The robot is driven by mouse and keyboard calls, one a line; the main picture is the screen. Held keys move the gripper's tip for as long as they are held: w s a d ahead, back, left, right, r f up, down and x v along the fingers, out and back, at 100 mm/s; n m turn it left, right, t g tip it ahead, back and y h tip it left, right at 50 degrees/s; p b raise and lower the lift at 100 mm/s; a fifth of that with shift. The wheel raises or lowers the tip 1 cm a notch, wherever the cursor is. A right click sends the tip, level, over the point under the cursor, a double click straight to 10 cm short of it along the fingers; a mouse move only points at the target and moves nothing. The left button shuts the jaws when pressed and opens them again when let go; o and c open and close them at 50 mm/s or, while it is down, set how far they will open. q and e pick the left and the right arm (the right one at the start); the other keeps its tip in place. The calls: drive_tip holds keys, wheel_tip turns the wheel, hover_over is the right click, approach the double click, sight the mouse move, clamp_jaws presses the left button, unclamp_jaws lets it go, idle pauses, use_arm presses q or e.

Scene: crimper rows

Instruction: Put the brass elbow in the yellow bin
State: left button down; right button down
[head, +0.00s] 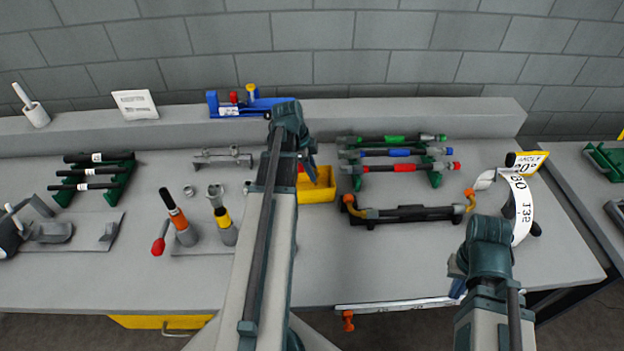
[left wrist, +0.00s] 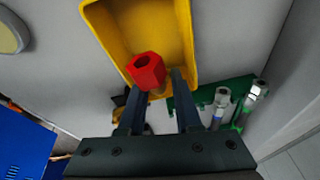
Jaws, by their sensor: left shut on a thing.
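The yellow bin (head: 322,191) stands mid-table, partly hidden behind my left arm. In the left wrist view the bin (left wrist: 103,42) lies open beyond my fingertips, and its visible floor looks bare. My left gripper (left wrist: 158,86) is shut on a fitting with a red hexagonal end (left wrist: 146,70). A small tan part shows below the red end, which could be the brass elbow's body; I cannot tell its full shape. The fitting appears over the bin's near part.
A green rack (head: 436,180) with several coloured-grip tools stands right of the bin. A black tool with orange ends (head: 405,214) lies in front of it. Two upright crimpers (head: 181,227) stand to the left. A blue holder (head: 247,106) sits on the back ledge.

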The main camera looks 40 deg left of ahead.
use_arm(q)
drive_tip(key=shift+f+b, duration=0.85)
drive_tip(key=shift+f, duration=0.45)
drive_tip(key=shift+f, duration=0.2)
drive_tip(key=c, duration=0.6)
unclamp_jaws()
drive_tip(key=shift+r, duration=0.1)
drive_tip(key=shift+r, duration=0.1)
drive_tip(key=p+v, duration=1.1)
drive_tip(key=v, duration=0.1)
drive_tip(key=shift+r+p, duration=0.1)
drive_tip(key=shift+p, duration=0.25)
